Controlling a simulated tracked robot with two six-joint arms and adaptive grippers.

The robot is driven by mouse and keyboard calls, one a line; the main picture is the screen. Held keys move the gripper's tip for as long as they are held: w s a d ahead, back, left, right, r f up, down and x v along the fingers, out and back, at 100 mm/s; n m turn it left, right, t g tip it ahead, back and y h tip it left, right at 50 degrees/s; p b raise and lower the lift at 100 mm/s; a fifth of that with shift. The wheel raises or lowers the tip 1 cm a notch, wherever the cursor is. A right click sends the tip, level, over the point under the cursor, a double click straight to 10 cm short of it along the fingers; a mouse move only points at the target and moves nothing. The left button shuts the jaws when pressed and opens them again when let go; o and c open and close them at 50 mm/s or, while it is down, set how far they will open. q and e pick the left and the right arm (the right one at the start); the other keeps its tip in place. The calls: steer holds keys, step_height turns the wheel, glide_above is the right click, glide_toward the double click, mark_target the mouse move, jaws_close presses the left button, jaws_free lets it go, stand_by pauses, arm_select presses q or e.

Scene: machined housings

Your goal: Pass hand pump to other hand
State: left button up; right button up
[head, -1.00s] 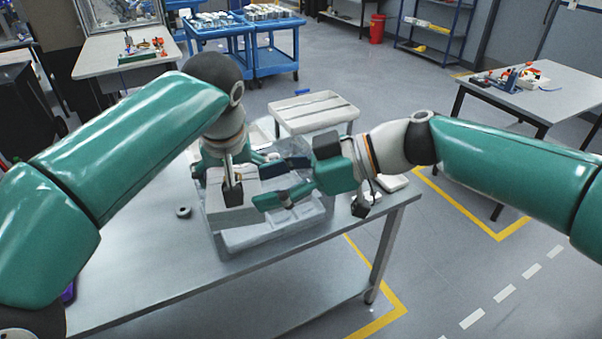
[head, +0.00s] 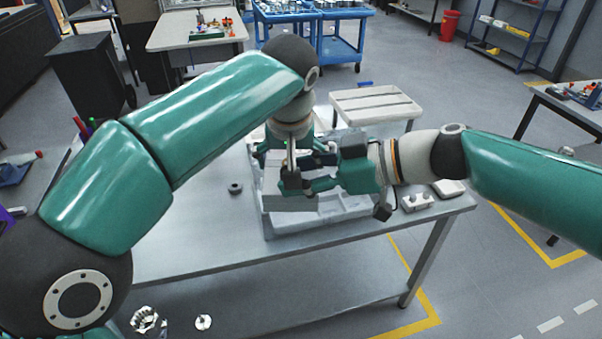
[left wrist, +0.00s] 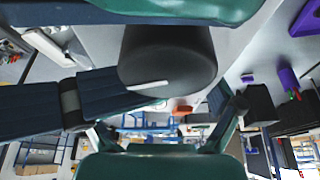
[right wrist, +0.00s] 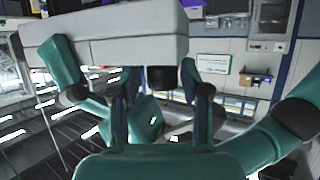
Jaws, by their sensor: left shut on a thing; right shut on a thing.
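The hand pump (head: 291,182) is a small dark body with a thin pale rod, upright in front of a pale block. My left gripper (head: 290,165) is shut on it from above and behind. My right gripper (head: 303,186) comes in from the right and is shut on it too, so the jaws sit close together. In the left wrist view a large dark cylinder (left wrist: 168,60), seemingly the pump, lies between the fingers of both grippers. In the right wrist view a dark piece of it (right wrist: 160,78) shows between the fingertips. The exact contact is partly hidden.
The pale block (head: 290,203) and a grey bin (head: 345,217) stand just under the grippers on the grey table (head: 190,245). A dark ring (head: 235,188) lies left of them. Small pale parts (head: 417,203) lie to the right. The table's front left is clear.

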arm_select(q)
steer(key=shift+d+r, duration=0.1)
steer(key=shift+r, duration=0.3)
arm_select(e)
steer(key=shift+s+a+f, duration=0.15)
steer(key=shift+f, duration=0.25)
jaws_close()
arm_select(q)
steer(key=o, duration=1.2)
steer(key=shift+f, duration=0.15)
arm_select(e)
steer(key=shift+r, duration=0.15)
steer(key=shift+r, duration=0.1)
